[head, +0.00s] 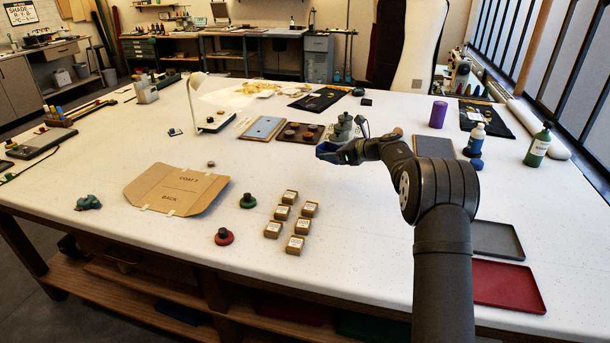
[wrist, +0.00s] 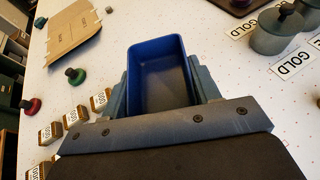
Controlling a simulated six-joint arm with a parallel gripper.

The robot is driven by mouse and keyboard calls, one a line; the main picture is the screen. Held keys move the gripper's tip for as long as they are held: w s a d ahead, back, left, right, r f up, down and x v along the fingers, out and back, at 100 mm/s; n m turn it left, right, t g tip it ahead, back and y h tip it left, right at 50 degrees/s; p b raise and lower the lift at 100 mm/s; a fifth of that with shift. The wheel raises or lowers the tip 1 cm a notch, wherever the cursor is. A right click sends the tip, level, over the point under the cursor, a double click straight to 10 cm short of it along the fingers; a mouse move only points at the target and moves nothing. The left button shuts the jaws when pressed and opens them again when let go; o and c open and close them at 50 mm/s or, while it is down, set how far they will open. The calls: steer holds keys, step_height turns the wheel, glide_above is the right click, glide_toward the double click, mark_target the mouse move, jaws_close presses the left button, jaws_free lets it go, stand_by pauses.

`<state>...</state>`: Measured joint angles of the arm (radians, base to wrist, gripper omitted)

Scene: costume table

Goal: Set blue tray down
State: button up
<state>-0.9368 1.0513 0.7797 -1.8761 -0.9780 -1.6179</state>
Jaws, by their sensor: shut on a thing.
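The blue tray (head: 327,153) is a small, deep open box, held over the middle of the white table. It also shows in the wrist view, where its blue wall (wrist: 189,70) stands between my fingers and its inside looks empty. My gripper (head: 341,151) is shut on it, with a grey finger along each side in the wrist view (wrist: 160,88). The tray's underside is hidden, so I cannot tell its exact height over the table.
Several small labelled boxes (head: 283,212), a green-based knob (head: 248,201) and a red-based one (head: 224,237) stand nearer. A cardboard pattern (head: 178,190) lies left. Grey pots (wrist: 277,30) with GOLD labels are close by. A grey tray (head: 497,240) and a red tray (head: 508,285) lie right.

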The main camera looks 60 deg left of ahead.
glide_above(306, 178)
step_height(306, 178, down, 6)
steer(key=shift+r, duration=0.2)
steer(key=shift+a+f, duration=0.1)
steer(key=shift+f, duration=1.95)
steer(key=shift+f, duration=0.2)
steer(key=o, duration=1.1)
steer(key=shift+c, duration=0.2)
steer(key=shift+r, duration=0.1)
steer(key=shift+r, duration=0.15)
steer(key=v, duration=1.2)
